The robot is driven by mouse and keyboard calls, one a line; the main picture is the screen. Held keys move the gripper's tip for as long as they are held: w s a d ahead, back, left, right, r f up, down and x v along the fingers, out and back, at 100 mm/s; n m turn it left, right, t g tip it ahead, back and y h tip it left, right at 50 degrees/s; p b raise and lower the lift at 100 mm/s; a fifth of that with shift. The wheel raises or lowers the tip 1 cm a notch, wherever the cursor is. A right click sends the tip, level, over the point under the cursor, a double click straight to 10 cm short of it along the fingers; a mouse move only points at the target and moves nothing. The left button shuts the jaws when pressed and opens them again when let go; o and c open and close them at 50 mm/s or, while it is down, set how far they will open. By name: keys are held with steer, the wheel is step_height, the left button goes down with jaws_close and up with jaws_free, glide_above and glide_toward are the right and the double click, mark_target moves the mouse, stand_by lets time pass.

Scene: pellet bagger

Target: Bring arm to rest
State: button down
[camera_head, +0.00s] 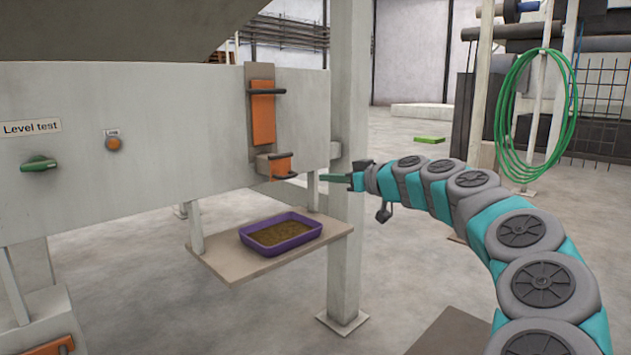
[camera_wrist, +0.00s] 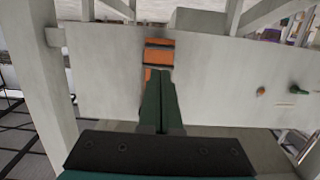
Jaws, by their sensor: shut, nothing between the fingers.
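My arm reaches in from the right in the head view, bent over in an arc. My gripper (camera_head: 327,178) points left toward the grey machine panel (camera_head: 190,130), near an orange spout (camera_head: 278,166). It is shut and empty. In the wrist view the green fingers of my gripper (camera_wrist: 161,78) lie together and point at the panel. The tall orange slide plate (camera_head: 263,112) with dark handles is above the spout; orange parts also show ahead of the fingers in the wrist view (camera_wrist: 158,55). I cannot tell the exact gap between fingertips and spout.
A purple tray (camera_head: 247,236) of brown pellets sits on a shelf (camera_head: 218,262) below the spout. A grey post (camera_head: 346,240) stands just behind my gripper. A green knob (camera_head: 39,164) and orange button (camera_head: 113,143) are on the panel. Open floor lies behind, with a green hose coil (camera_head: 500,115) at right.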

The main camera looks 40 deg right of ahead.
steer(key=a+f+n+g+y+p, duration=0.1)
steer(key=a+g+y, duration=0.1)
steer(key=a, duration=0.9)
steer(key=a+f+n+g+y, duration=0.1)
steer(key=a+n+g+y, duration=0.15)
steer(key=a, duration=0.95)
steer(key=s+a+f+g+p, duration=0.1)
steer(key=s+a+f+g, duration=0.15)
steer(key=a, duration=0.45)
steer(key=s+a+f+g, duration=0.2)
steer(key=s+a+f, duration=0.2)
steer(key=a, duration=0.3)
steer(key=s+a+f+m+g+h+p, duration=0.15)
steer(key=s+a+f+g, duration=0.35)
steer(key=s+f, duration=0.65)
steer(key=s+d+f+m+g+h, duration=0.1)
steer(key=s+f+g+h, duration=0.1)
steer(key=s, duration=0.6)
steer(key=s+d+f+m+g+h, duration=0.2)
steer(key=s+f, duration=0.2)
steer(key=s, duration=0.5)
steer(key=shift+d+f, duration=0.25)
steer(key=shift+d, duration=0.05)
steer(key=shift+w, duration=0.1)
